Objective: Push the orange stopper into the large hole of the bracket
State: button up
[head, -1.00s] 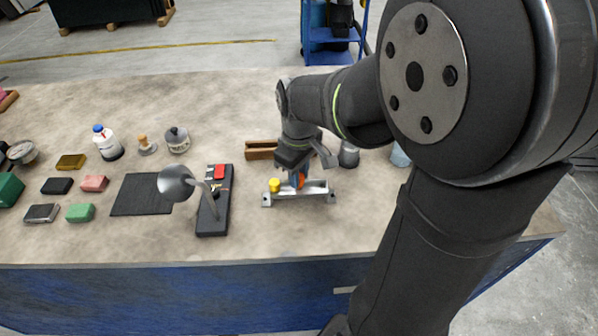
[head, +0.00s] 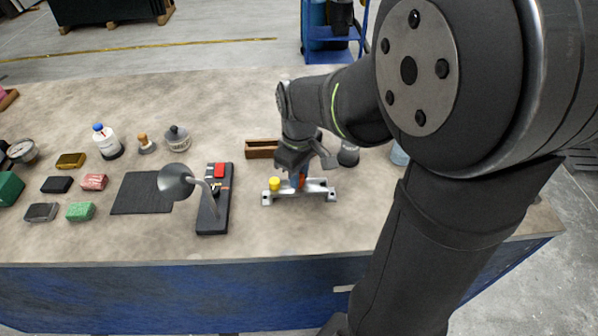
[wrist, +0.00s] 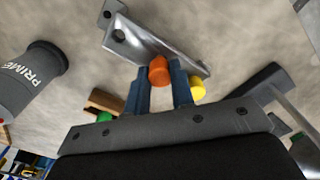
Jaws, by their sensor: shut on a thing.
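The orange stopper (wrist: 158,70) is held between the blue fingertips of my gripper (wrist: 164,76) in the wrist view. A sliver of it also shows in the head view (head: 302,180). The grey metal bracket (wrist: 146,46) lies on the table, just beyond the stopper, with an open round hole towards its upper left end. My gripper (head: 296,180) is over the bracket (head: 322,190) in the head view. The yellow plug (head: 274,184) stands at the bracket's left end and also shows beside my right finger in the wrist view (wrist: 197,90). I cannot tell whether the stopper touches the bracket.
A black panel (head: 207,222) with a red block and a lamp stands left of the bracket. A brown wooden block (head: 262,149) lies behind it. A dark grey PRIME container (wrist: 32,80) stands nearby. Table in front of the bracket is clear.

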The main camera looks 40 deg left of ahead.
jog(key=shift+f, duration=0.25)
jog(key=o, duration=1.5)
jog(key=shift+r, duration=3)
jog(key=shift+c, duration=0.4)
